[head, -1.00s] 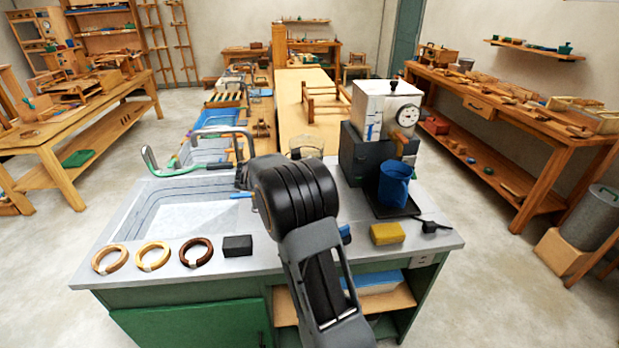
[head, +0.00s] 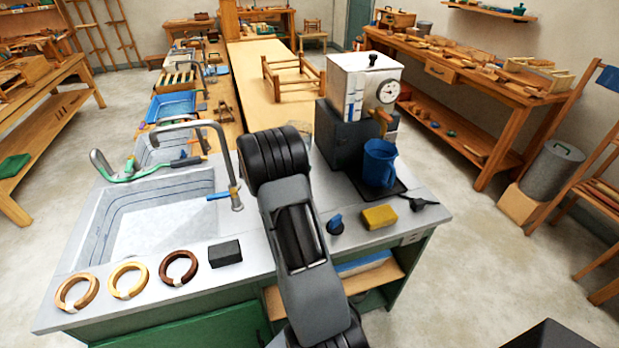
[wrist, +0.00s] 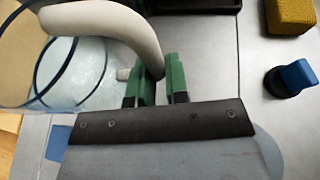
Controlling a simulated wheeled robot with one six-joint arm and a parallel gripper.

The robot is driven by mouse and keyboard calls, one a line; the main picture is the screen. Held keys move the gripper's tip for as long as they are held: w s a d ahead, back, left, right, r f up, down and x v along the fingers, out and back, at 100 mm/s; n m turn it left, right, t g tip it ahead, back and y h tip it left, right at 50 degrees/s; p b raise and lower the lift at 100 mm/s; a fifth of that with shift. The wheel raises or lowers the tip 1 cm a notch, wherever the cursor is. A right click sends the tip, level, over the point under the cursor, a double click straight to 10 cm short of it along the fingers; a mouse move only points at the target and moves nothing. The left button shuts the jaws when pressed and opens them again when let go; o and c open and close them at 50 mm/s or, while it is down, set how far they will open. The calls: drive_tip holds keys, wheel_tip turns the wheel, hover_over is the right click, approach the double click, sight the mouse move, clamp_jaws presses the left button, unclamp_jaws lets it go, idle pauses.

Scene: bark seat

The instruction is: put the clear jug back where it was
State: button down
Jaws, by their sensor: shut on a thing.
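The clear jug (wrist: 88,72) fills the left of the wrist view, with dark blue bands and a thick pale handle (wrist: 118,20). My gripper (wrist: 158,88) has its green fingers shut on the lower end of this handle. The jug's body is cut off by the frame edge, and I cannot tell whether its base touches anything. In the head view my arm hides my gripper and nearly all of the jug, around the counter's back edge between the sink and the dark machine.
The sink (head: 160,230) with its tall tap (head: 230,165) lies left of my arm. Right are the machine (head: 345,140), a blue jug (head: 378,165), a yellow sponge (head: 379,216) and a blue knob (head: 335,224). Three rings and a dark block (head: 225,253) line the front.

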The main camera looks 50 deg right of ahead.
drive_tip(key=shift+s+d+f, duration=0.2)
drive_tip(key=shift+d+f, duration=0.3)
drive_tip(key=shift+f, duration=0.1)
drive_tip(key=shift+s+d+f, duration=0.15)
drive_tip(key=shift+d+f, duration=0.3)
drive_tip(key=shift+f, duration=0.1)
drive_tip(key=f, duration=0.1)
drive_tip(key=f+p, duration=0.1)
drive_tip(key=f, duration=0.1)
drive_tip(key=shift+s+d, duration=0.1)
drive_tip(key=shift+d, duration=0.25)
drive_tip(key=shift+f, duration=0.45)
drive_tip(key=shift+f, duration=0.15)
drive_tip(key=c, duration=1.1)
unclamp_jaws()
